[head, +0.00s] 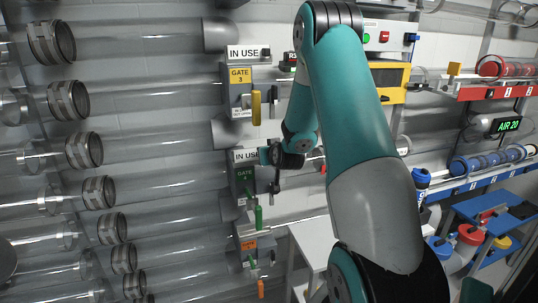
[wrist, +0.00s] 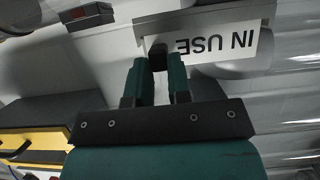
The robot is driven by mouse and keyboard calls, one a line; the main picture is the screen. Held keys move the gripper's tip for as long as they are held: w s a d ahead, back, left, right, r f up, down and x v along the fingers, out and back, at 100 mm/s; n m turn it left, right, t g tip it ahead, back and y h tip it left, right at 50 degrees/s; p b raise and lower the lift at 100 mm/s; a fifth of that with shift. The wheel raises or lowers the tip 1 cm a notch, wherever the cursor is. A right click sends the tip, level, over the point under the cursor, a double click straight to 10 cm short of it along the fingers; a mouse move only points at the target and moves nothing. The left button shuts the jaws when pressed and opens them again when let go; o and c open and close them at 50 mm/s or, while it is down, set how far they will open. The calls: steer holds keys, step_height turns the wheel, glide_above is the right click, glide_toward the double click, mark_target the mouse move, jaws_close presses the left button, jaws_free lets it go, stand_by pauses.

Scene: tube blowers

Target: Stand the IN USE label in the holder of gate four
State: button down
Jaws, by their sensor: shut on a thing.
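The white IN USE label (head: 243,156) stands upright at the top of the green gate four plate (head: 244,176) in the head view. In the wrist view the label (wrist: 222,46) appears upside down, close to a grey bar (wrist: 205,18) that looks like the holder. My gripper (head: 266,156) is at the label's right end in the head view. In the wrist view its two green fingers (wrist: 161,68) are shut on a dark piece at the label's end. The fingers hide that end. I cannot tell whether the label's lower edge is seated in the holder.
Gate three (head: 240,77) above has its own IN USE label (head: 243,52) and a yellow handle (head: 256,106). A green handle (head: 258,218) hangs below gate four, above an orange-marked gate (head: 248,244). Clear tubes fill the left. My arm covers the middle right.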

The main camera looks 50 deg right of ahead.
steer(key=shift+f+b, duration=0.3)
steer(key=shift+b, duration=0.05)
stand_by(0.6)
steer(key=c, duration=1)
jaws_free()
steer(key=shift+b+v, duration=5.05)
steer(key=shift+v, duration=3.7)
